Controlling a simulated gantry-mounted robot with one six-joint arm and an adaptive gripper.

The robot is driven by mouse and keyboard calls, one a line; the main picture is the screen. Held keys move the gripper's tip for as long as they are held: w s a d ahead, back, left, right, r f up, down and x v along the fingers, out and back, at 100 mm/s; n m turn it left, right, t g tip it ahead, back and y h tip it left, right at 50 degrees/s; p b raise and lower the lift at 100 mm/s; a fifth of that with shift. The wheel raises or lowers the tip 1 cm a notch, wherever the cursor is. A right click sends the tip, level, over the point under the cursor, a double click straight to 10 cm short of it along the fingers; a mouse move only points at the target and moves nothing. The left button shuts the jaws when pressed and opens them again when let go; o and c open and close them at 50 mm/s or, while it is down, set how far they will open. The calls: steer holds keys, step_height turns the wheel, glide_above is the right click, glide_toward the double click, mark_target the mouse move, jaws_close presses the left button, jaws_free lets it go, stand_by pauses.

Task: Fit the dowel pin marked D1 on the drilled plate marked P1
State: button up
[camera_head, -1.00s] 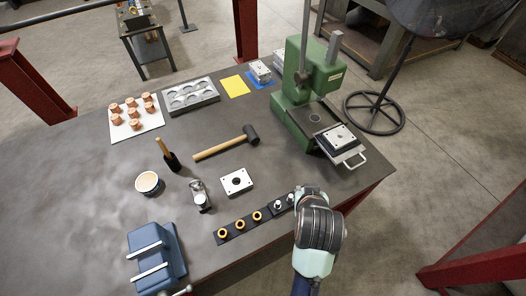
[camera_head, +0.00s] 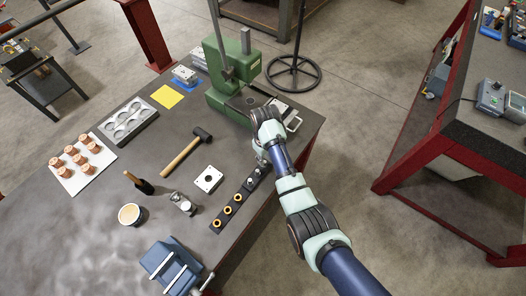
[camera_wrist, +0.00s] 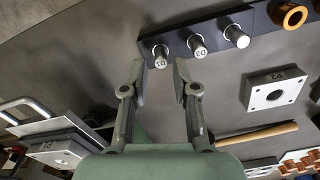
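Several steel dowel pins stand upright in a dark rack (camera_head: 228,212). In the wrist view the pin with a mark that reads as D1 (camera_wrist: 161,60) is the leftmost, beside one that seems marked D3 (camera_wrist: 197,47) and a third pin (camera_wrist: 237,37). My gripper (camera_wrist: 158,70) is open and empty; D1 shows between its fingertips, apart from them. A drilled plate that seems marked P1 (camera_wrist: 62,157) lies on the press's handled slide at left. In the head view my arm partly hides that plate. Another drilled plate (camera_wrist: 275,92), seemingly P2, lies on the bench.
The green press (camera_head: 228,75) stands at the back of the bench. A mallet (camera_head: 186,152), a blue vice (camera_head: 170,268), a cup (camera_head: 131,214) and a tray of copper parts (camera_head: 83,163) share the bench. Orange rings (camera_head: 227,210) sit on the rack.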

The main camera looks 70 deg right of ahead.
steer(key=shift+f, duration=1.3)
steer(key=shift+w, duration=0.1)
jaws_close()
steer(key=shift+r, duration=0.15)
steer(key=shift+r+p, duration=1.05)
steer(key=shift+p, duration=0.1)
